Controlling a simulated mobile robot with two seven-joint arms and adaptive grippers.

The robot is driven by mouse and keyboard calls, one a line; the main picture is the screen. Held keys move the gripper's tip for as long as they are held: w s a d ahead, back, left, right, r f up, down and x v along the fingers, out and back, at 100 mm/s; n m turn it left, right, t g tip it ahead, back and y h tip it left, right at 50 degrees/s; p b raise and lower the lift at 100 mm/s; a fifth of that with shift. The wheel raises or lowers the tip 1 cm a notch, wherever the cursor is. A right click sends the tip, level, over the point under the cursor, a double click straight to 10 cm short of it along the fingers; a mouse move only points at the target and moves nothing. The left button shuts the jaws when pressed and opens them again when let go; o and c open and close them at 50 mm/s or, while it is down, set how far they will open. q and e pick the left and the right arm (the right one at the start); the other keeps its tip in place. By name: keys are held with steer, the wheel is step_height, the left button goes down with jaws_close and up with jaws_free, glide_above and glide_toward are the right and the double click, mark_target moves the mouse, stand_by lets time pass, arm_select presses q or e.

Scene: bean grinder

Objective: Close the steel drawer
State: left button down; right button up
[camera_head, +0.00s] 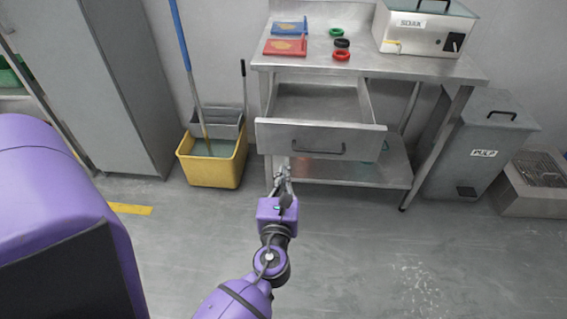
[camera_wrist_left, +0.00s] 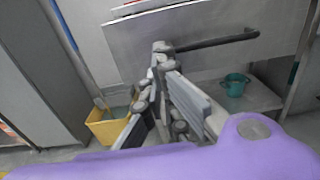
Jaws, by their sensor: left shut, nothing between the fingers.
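The steel drawer (camera_head: 318,137) is pulled open from the steel table (camera_head: 415,68), and its inside shows bare. Its dark bar handle (camera_head: 318,150) is on the front panel. My left gripper (camera_head: 282,170) is shut and empty, just below the left part of the drawer front in the head view. In the left wrist view the gripper (camera_wrist_left: 162,62) shows close to the drawer front (camera_wrist_left: 200,28), left of the handle (camera_wrist_left: 218,40). I cannot tell whether it touches the panel. My right gripper is not in view.
A yellow mop bucket (camera_head: 228,170) stands left of the table. A teal cup (camera_wrist_left: 235,84) is on the lower shelf (camera_head: 345,173). Blue and red pads, several rings and a steel box (camera_head: 425,38) are on top. A pulp bin (camera_head: 480,150) stands right. The front floor is clear.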

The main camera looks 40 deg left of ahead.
mark_target(288, 142)
arm_select(q)
steer(key=x, duration=0.9)
steer(key=shift+w, duration=0.25)
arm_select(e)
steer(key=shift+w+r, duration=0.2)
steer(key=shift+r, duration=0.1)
